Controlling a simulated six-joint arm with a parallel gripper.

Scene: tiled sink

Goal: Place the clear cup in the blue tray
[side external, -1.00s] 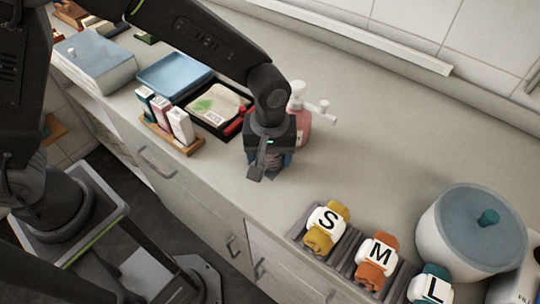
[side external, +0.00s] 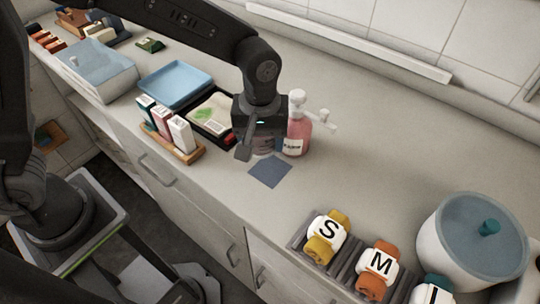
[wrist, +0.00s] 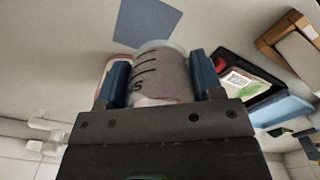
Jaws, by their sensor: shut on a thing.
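The clear cup (wrist: 162,78), with dark marks on its side, is between the two blue fingers of my gripper (wrist: 163,80) in the wrist view. My gripper is shut on it. In the side external view my gripper (side external: 262,148) is beside the pink pump bottle and mostly hides the cup. The empty blue tray (side external: 175,83) lies on the counter to the left, behind the black tray. A blue-grey square mat (side external: 271,171) lies bare on the counter in front of my gripper.
A pink pump bottle (side external: 298,132) stands just right of my gripper. A black tray (side external: 226,101) with a packet lies between my gripper and the blue tray. A wooden holder with small boxes (side external: 172,137) stands at the counter's front edge. A lidded bin (side external: 97,72) is further left.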

